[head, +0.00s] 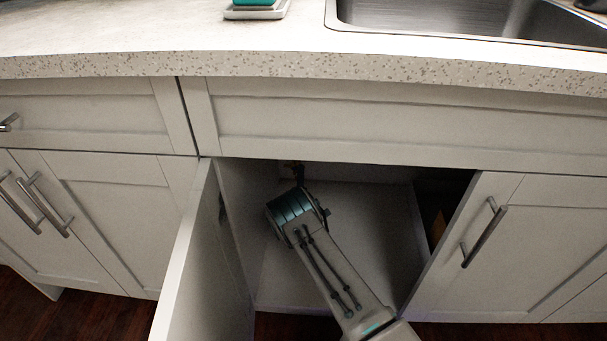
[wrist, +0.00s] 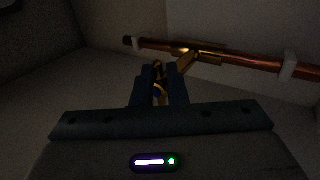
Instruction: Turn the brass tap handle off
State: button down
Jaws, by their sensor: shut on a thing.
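The brass tap (wrist: 190,53) sits on a copper pipe inside the dark cabinet in the wrist view. Its handle (wrist: 158,72) comes down between the two dark fingers of my gripper (wrist: 159,82). My gripper is shut on the handle, and the fingers hide part of it. In the head view my arm reaches into the open cabinet. My wrist there hides most of the gripper, and I cannot make out the tap clearly.
The copper pipe (wrist: 240,61) runs along the cabinet wall in pale brackets (wrist: 289,66). An open door (head: 190,255) stands left of my arm, and a closed door (head: 500,250) is at right. The counter edge (head: 300,68) and sink (head: 460,18) lie above.

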jog(key=c, duration=1.6)
grip_release()
jog(key=shift+s+a, duration=0.1)
jog(key=shift+a, duration=0.5)
jog(key=o, duration=0.3)
jog(key=shift+a, duration=0.1)
jog(key=shift+d, duration=0.2)
